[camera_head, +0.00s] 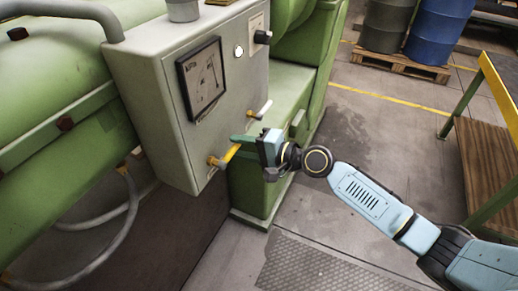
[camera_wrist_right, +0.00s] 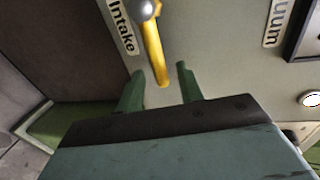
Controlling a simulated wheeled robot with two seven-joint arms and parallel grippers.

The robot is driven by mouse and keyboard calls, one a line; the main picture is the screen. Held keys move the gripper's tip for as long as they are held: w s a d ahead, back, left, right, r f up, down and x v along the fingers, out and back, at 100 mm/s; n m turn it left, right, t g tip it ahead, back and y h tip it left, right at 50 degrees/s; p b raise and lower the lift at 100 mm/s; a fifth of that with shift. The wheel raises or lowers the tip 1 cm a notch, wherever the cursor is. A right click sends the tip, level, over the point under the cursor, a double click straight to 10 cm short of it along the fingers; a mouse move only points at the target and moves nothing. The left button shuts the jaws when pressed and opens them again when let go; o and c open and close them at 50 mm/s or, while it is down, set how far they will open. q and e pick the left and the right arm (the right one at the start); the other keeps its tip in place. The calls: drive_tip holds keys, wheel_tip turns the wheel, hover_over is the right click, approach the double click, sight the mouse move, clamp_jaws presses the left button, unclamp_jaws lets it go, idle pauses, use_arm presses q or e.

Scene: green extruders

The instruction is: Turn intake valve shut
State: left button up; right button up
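The intake valve's yellow lever (camera_head: 229,156) sticks out from the lower front of the grey control box (camera_head: 215,135). In the right wrist view the lever (camera_wrist_right: 153,52) hangs from a round grey pivot, beside a label reading "Intake" (camera_wrist_right: 122,26). My right gripper (camera_head: 246,141) is at the lever in the head view. In the right wrist view the gripper (camera_wrist_right: 160,70) is open, with the lever's free end between its two green fingertips and a visible gap on both sides. My left gripper is not in view.
A second valve (camera_head: 262,110) sits further right on the box, close to my right gripper. A framed gauge (camera_head: 202,78) and black knob (camera_head: 262,37) are above. Green machinery (camera_head: 60,90) lies left. Floor to the right is open before a yellow-railed bench (camera_head: 490,150).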

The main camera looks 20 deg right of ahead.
drive_tip(key=b+v, duration=0.1)
drive_tip(key=v, duration=1.2)
drive_tip(key=w+d+f+h, duration=0.1)
drive_tip(key=d+f+h, duration=0.25)
drive_tip(key=f, duration=0.55)
drive_tip(key=w+d+f+h, duration=0.15)
drive_tip(key=d+f, duration=0.25)
drive_tip(key=f, duration=0.5)
drive_tip(key=s+d+f+n+g+h, duration=0.15)
drive_tip(key=s+f, duration=0.25)
drive_tip(key=f, duration=0.4)
drive_tip(key=s+d+f+n+h, duration=0.1)
drive_tip(key=s+d+f+h, duration=0.2)
drive_tip(key=s+f, duration=0.35)
drive_tip(key=s+f+n+g+h, duration=0.2)
drive_tip(key=s+f+n+g, duration=0.15)
drive_tip(key=s+f, duration=1.05)
drive_tip(key=s+a+f+n+g, duration=0.2)
drive_tip(key=s+a+f, duration=0.1)
drive_tip(key=s, duration=0.6)
drive_tip(key=s+a+f+n+g, duration=0.2)
drive_tip(key=s+a+f, duration=0.1)
drive_tip(key=s, duration=0.7)
drive_tip(key=shift+a+f+n+h, duration=0.15)
drive_tip(key=shift+f+n+h, duration=0.25)
drive_tip(key=shift+f, duration=0.5)
